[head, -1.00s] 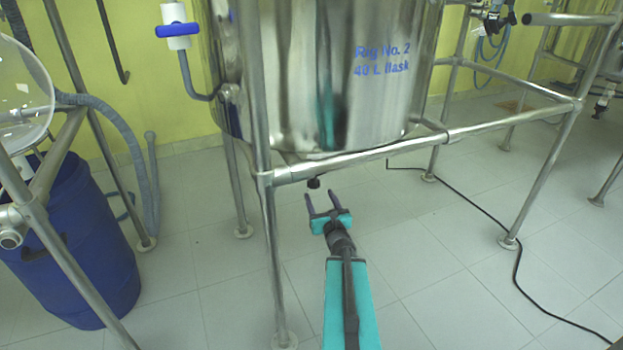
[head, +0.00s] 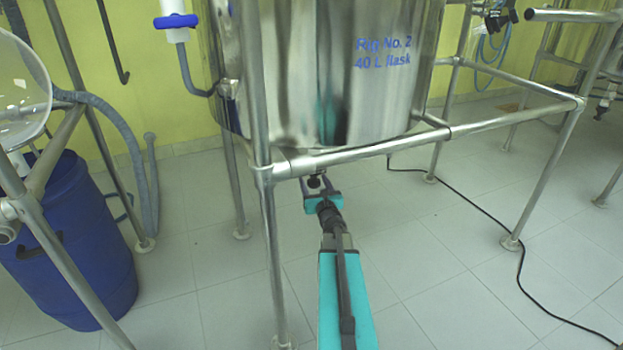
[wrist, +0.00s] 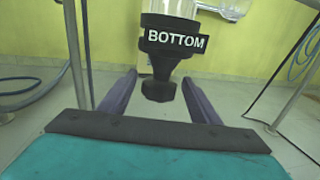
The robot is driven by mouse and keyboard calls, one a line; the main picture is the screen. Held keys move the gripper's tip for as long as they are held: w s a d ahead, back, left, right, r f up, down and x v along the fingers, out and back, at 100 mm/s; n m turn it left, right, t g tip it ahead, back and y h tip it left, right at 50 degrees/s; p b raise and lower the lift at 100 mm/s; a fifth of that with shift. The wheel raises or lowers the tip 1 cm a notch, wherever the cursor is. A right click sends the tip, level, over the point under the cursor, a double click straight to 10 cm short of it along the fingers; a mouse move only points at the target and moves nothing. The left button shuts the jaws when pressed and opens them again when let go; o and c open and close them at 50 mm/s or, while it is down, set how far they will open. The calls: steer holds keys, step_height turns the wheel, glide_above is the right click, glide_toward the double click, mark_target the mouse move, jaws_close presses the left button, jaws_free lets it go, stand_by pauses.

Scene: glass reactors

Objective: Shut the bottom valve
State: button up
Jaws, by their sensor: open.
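The bottom valve (wrist: 160,68) is a black fitting with a "BOTTOM" label, hanging below the steel vessel marked "Rig No. 2 40 L flask" (head: 385,100). My gripper (wrist: 160,98) is open, one finger on each side of the valve. I cannot tell whether either finger touches it. In the head view the valve's dark lower end (head: 316,183) shows just under the frame's front bar, and my gripper (head: 319,186) is right at it, its fingertips partly hidden.
A steel tube frame (head: 360,153) surrounds the vessel, its front bar just above my gripper. A blue-handled valve (head: 176,21) sits at the upper left. A blue drum (head: 75,240) stands at left. A black cable (head: 470,205) runs over the otherwise open tiled floor at right.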

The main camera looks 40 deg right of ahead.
steer(key=shift+b+x, duration=0.3)
steer(key=shift+x, duration=1.8)
steer(key=c, duration=1.1)
steer(key=shift+o, duration=0.2)
steer(key=shift+w+a+r+n+t+y+p, duration=0.15)
steer(key=shift+n+t+y+p, duration=0.35)
steer(key=shift+n+y+p, duration=0.55)
